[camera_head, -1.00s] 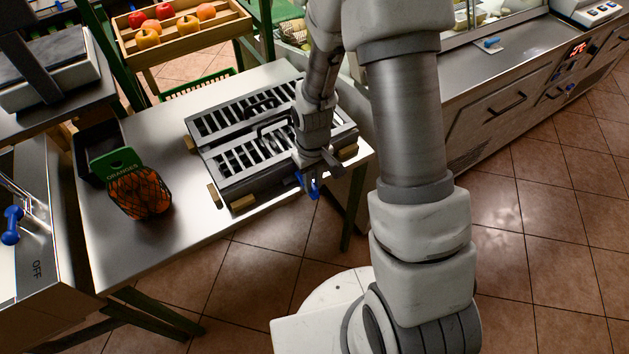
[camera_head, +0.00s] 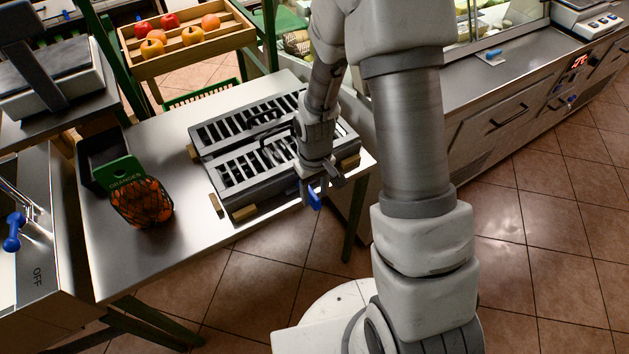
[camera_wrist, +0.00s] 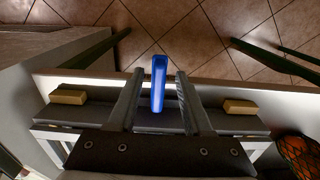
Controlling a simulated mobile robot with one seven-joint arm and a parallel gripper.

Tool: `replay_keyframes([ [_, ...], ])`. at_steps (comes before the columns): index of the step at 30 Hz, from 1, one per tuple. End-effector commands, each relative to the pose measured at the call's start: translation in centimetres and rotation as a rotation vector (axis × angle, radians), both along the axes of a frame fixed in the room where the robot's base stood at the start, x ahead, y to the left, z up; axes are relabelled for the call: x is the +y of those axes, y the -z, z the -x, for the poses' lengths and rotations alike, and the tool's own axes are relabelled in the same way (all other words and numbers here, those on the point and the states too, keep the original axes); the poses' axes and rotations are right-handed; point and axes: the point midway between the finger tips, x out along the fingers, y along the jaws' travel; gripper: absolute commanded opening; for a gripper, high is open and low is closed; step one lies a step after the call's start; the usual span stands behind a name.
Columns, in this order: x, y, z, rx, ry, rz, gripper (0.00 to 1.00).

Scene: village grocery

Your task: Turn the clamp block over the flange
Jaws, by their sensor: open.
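A blue piece, which I take to be the clamp block (camera_head: 315,200), is at the front edge of the slotted metal unit (camera_head: 228,188), near its right end. In the wrist view the blue piece (camera_wrist: 158,85) stands as a narrow upright bar between my fingers. My gripper (camera_head: 318,190) is open around it, and its fingers (camera_wrist: 160,76) show a gap on both sides. The fingers hide part of the blue piece in the head view. I cannot make out the flange separately from the unit's front edge.
The unit rests on a steel table (camera_head: 150,245) among small wooden blocks (camera_head: 243,212). A net of oranges (camera_head: 143,203) and a black bin (camera_head: 92,160) are to the left. A fruit crate (camera_head: 190,38) is behind. Open tiled floor lies in front.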

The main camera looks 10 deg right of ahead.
Motion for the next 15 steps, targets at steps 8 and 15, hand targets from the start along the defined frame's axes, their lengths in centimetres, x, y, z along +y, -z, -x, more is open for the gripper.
replay_keyframes([
  [8, 0.0, -4.3, -0.1, -0.006, -0.001, 0.0, 0.5],
  [15, 0.0, -10.1, -0.2, -0.007, 0.002, 0.0, 0.5],
])
